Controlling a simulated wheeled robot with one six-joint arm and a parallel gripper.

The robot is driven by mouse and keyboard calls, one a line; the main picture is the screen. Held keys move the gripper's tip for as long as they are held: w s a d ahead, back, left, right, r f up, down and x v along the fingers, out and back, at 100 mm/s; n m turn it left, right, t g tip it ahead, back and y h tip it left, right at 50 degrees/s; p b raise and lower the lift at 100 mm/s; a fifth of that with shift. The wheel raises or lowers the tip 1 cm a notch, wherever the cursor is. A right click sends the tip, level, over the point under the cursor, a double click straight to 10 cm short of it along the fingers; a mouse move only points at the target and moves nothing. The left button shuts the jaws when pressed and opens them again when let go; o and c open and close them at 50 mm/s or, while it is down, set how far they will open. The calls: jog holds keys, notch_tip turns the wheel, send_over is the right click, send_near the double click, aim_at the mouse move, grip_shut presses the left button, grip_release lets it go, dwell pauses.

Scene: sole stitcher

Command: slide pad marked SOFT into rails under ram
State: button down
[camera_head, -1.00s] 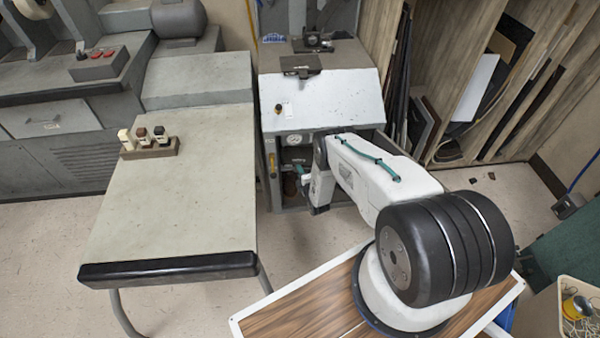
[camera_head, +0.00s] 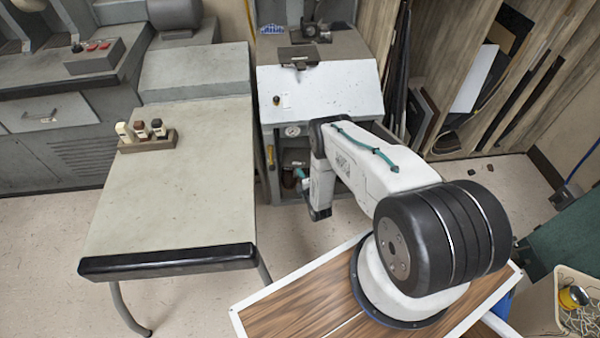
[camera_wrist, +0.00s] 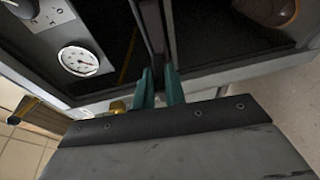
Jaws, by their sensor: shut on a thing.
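My gripper (camera_head: 302,176) is at the open lower front of the grey machine (camera_head: 318,92). In the wrist view its two teal fingers (camera_wrist: 159,88) are close together around a dark, narrow upright thing (camera_wrist: 154,30). I cannot tell whether this is the pad, and no SOFT mark is readable. On the grey table a small rack (camera_head: 150,142) holds a cream block (camera_head: 124,131), a dark brown block (camera_head: 141,129) and another dark block (camera_head: 158,127); their labels are too small to read. The ram and rails cannot be made out.
A dial gauge (camera_wrist: 78,60) is on the machine's panel, left of my fingers. A dark reddish-brown round thing (camera_wrist: 268,10) is to their right. The grey table (camera_head: 180,195) is mostly bare. Leaning boards (camera_head: 475,80) stand at the right.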

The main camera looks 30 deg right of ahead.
jog(key=s+a, duration=0.5)
jog(key=s, duration=0.7)
jog(key=shift+s, duration=0.15)
dwell(0.8)
dwell(1.0)
